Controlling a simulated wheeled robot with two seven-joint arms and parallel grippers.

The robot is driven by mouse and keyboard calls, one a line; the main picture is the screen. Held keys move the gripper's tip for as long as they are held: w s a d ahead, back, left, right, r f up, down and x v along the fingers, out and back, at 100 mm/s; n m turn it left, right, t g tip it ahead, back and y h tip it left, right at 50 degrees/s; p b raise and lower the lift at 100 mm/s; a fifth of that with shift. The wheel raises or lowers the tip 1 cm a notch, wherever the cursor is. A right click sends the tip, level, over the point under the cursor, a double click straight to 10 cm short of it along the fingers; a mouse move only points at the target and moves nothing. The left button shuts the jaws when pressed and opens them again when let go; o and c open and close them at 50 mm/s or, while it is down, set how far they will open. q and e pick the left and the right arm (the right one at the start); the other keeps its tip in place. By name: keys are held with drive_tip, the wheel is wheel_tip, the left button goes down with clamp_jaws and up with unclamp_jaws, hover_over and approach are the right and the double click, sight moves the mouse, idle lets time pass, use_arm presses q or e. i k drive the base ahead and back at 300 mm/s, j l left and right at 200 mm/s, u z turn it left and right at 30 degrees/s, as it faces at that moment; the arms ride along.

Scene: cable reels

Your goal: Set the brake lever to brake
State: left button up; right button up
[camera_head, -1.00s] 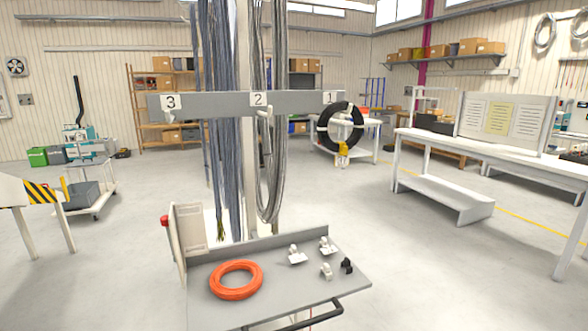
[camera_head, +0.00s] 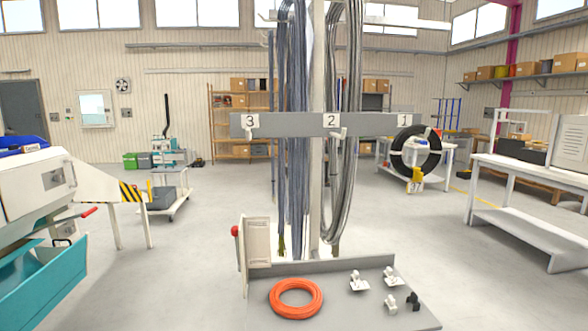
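No part is labelled as a brake lever. Two red-ended parts show: a lever with a red grip (camera_head: 88,212) on the white and teal machine (camera_head: 30,200) at the left edge, and a round red knob (camera_head: 236,231) beside the upright beige panel (camera_head: 257,243) on the grey cart (camera_head: 340,318). I cannot tell which one is the brake lever, nor how either is set. Neither of my grippers is in view.
An orange cable ring (camera_head: 297,298) and several small white and black fittings lie on the cart. A white workbench (camera_head: 530,175) stands at right. Floor between the machine and cart is clear.

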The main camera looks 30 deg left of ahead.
sight(234, 233)
drive_tip(key=i+j+z, duration=0.2)
drive_tip(key=j, duration=0.95)
drive_tip(key=j+z, duration=0.2)
drive_tip(key=j, duration=1)
